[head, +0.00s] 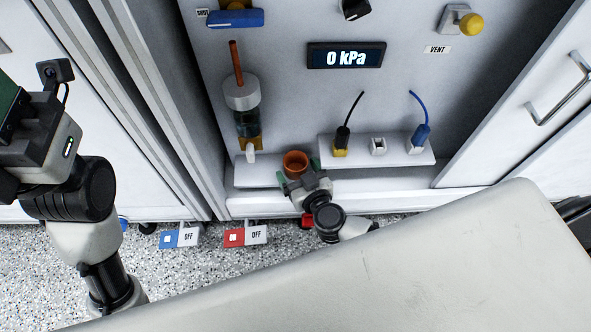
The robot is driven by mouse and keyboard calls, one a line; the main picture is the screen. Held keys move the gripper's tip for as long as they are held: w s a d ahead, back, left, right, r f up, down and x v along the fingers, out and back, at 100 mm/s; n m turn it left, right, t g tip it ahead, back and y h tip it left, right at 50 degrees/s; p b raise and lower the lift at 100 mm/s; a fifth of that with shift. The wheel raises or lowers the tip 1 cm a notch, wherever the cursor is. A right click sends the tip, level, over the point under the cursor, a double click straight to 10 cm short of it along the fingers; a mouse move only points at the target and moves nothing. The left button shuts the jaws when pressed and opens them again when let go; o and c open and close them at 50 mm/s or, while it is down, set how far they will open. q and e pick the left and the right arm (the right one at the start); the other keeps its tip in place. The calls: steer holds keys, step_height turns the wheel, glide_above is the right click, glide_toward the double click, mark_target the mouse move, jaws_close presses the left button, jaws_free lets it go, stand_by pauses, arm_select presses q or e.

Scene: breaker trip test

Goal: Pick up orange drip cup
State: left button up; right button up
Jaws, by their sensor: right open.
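The orange drip cup (296,158) stands upright on the narrow white ledge at the foot of the panel, below and right of the clear cylinder. My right gripper (299,169) is at the cup, with its green-padded fingers apart, one on each side. The gripper hides the cup's lower front, and I cannot tell whether the fingers touch it. My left gripper (14,112) is at the left edge, far from the cup and partly cut off. Its fingertips do not show clearly.
A clear cylinder (246,121) with a spout hangs left of the cup. A socket shelf (405,155) with black and blue plugs is close on the right. Blue (181,237) and red (246,236) OFF pedals sit below. A pale surface (430,260) fills the foreground.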

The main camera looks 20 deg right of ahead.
steer(key=shift+w, duration=0.1)
steer(key=c, duration=1)
steer(key=shift+r+p, duration=0.15)
steer(key=shift+p, duration=0.6)
